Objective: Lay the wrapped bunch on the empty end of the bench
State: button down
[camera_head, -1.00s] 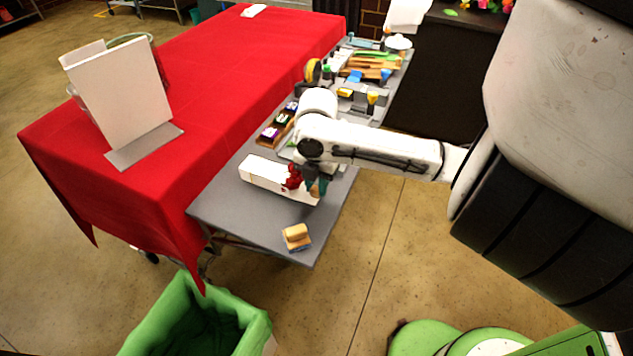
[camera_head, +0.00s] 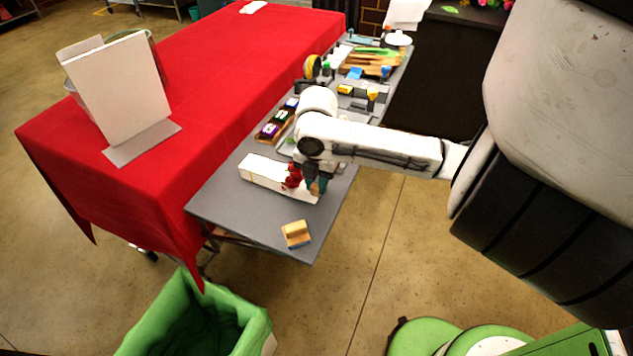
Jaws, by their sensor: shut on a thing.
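The bunch shows as a small cluster of red blooms (camera_head: 292,178) at the near part of the grey bench (camera_head: 240,208). My gripper (camera_head: 314,184) points down at its right side and is shut on it. The fingers and my wrist hide much of the bunch and its wrapping. The blooms overlap a long white block (camera_head: 262,171) on the bench. I cannot tell whether the bunch touches the block or hangs just above it.
A wooden-backed brush or block (camera_head: 296,234) lies near the bench's front corner. Grey surface is bare left of it. Small trays (camera_head: 272,131) and tools crowd the far part. A red-clothed table (camera_head: 200,100) adjoins on the left; a green-lined bin (camera_head: 190,315) stands in front.

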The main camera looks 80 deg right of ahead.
jog(key=shift+f, duration=0.2)
dwell(0.5)
jog(key=shift+c, duration=2.4)
grip_release()
jog(key=shift+r+p, duration=2.65)
jog(key=shift+r, duration=0.9)
